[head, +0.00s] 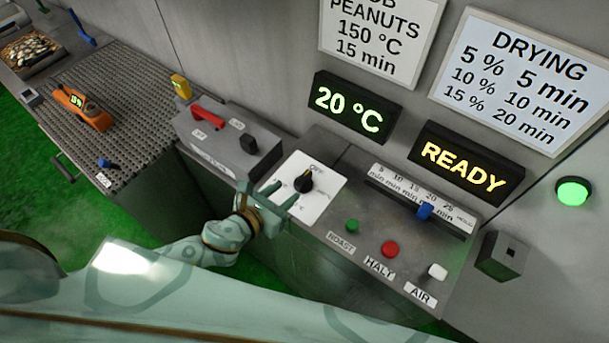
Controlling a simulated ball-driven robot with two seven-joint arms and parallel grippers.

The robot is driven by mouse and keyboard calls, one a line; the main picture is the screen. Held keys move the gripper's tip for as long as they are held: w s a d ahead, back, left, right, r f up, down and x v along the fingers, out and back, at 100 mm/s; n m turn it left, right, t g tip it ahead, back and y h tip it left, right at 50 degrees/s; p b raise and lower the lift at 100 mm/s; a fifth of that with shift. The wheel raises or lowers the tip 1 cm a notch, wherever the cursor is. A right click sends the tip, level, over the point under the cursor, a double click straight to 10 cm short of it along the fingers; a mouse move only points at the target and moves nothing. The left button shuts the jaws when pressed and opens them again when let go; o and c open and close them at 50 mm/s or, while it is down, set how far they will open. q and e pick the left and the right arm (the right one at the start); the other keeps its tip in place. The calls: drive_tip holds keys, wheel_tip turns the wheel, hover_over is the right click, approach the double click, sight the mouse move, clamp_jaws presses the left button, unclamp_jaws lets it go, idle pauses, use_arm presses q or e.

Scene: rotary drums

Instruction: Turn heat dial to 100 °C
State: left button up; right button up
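The heat dial (304,182) is a black knob on a white plate (321,207) with "OFF" printed at its top. The other markings on the plate are too small or too covered to read. A display (349,107) above it shows 20 °C in green. My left gripper (281,193) is at the plate's left edge, just left of the knob. Its two fingers are spread apart and point toward the knob, with nothing between them. I cannot tell whether a fingertip touches the plate. My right gripper is not in view.
Right of the dial are a slider with a blue handle (425,211) and green (352,226), red (390,249) and white (437,272) buttons. A grey box with a red lever (208,117) stands to the left. An orange meter (83,108) lies on the perforated table (112,82).

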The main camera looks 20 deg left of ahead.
sight(302, 179)
use_arm(q)
drive_tip(key=b+x, duration=0.1)
drive_tip(key=x, duration=0.8)
drive_tip(key=shift+w+f, duration=0.1)
drive_tip(key=shift+w, duration=0.05)
clamp_jaws()
